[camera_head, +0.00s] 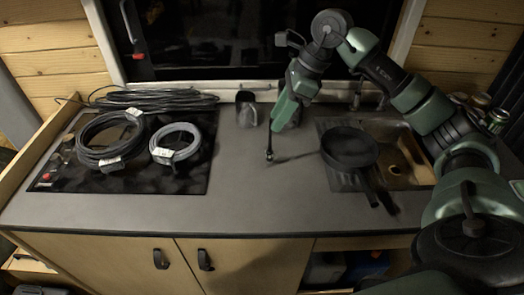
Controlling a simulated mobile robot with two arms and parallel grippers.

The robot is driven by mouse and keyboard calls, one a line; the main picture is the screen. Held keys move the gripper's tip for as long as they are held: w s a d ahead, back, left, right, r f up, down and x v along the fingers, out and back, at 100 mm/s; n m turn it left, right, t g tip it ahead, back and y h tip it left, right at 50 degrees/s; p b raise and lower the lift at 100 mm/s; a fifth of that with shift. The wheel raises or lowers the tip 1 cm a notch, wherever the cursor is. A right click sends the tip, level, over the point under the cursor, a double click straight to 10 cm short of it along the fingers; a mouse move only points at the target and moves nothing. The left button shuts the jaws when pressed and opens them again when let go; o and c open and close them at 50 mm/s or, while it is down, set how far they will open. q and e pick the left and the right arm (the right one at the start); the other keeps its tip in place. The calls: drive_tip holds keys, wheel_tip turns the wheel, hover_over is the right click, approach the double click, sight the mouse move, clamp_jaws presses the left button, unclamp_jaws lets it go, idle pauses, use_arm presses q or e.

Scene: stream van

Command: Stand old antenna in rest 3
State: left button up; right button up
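My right gripper (277,116) reaches down over the middle of the counter and appears shut on a thin black rod. The rod, which looks like the old antenna (269,143), hangs nearly upright below the fingers, with a small thicker end at the bottom. I cannot tell whether that end touches the counter. A small grey holder (246,108) stands at the back of the counter, left of the gripper. Another grey shape is partly hidden behind the gripper. I can read no number, so I cannot tell which is rest 3. My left gripper is out of view.
Coiled cables (108,140) and a grey coil (175,143) lie on the black hob (185,178) at left. A black pan (348,149) sits by the sink (398,168) at right. The front middle of the counter (235,205) is clear.

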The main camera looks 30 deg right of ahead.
drive_tip(key=p, duration=0.3)
hover_over(270, 151)
drive_tip(key=f, duration=0.6)
drive_tip(key=shift+w+d+f, duration=0.1)
drive_tip(key=shift+d+f, duration=0.15)
drive_tip(key=shift+f, duration=0.05)
drive_tip(key=shift+w+a+f, duration=0.1)
drive_tip(key=shift+w+f, duration=0.05)
drive_tip(key=shift+f, duration=0.35)
clamp_jaws()
